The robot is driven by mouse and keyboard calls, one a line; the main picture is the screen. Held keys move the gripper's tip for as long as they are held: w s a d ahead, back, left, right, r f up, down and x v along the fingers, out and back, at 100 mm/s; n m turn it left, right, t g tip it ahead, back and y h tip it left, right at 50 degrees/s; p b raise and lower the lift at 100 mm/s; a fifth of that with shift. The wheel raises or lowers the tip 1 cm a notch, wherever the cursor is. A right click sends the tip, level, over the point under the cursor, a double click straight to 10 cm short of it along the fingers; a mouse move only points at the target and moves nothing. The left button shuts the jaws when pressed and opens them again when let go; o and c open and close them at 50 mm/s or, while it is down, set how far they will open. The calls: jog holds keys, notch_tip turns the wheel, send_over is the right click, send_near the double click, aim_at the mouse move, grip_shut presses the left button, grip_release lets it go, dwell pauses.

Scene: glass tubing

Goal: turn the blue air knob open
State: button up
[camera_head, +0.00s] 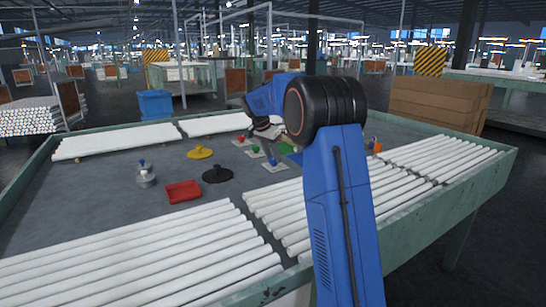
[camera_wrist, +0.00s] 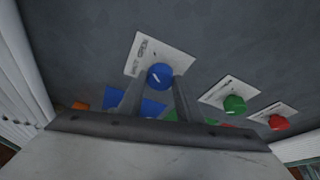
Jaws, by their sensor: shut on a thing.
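The blue air knob (camera_wrist: 160,74) is a round blue cap on a white label plate (camera_wrist: 150,49) with small print I cannot read. In the head view the blue knob (camera_head: 273,161) is the nearest of three knobs in a row. My gripper (camera_wrist: 160,82) is shut on the blue knob, with one finger on each side of it. How far the knob is turned cannot be told. A green knob (camera_wrist: 235,104) and a red knob (camera_wrist: 279,122) sit on their own plates to the right in the wrist view, clear of the fingers.
A red tray (camera_head: 183,191), a black disc-based piece (camera_head: 217,175), a yellow one (camera_head: 200,152) and a metal piece with a blue top (camera_head: 145,176) stand left of the knobs. White tubes (camera_head: 130,258) lie along the table edges.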

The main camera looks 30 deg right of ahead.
jog(key=shift+m, duration=0.6)
jog(key=o, duration=1)
jog(key=shift+o, duration=0.2)
jog(key=shift+r, duration=0.1)
jog(key=v, duration=1.7)
jog(key=shift+w, duration=0.3)
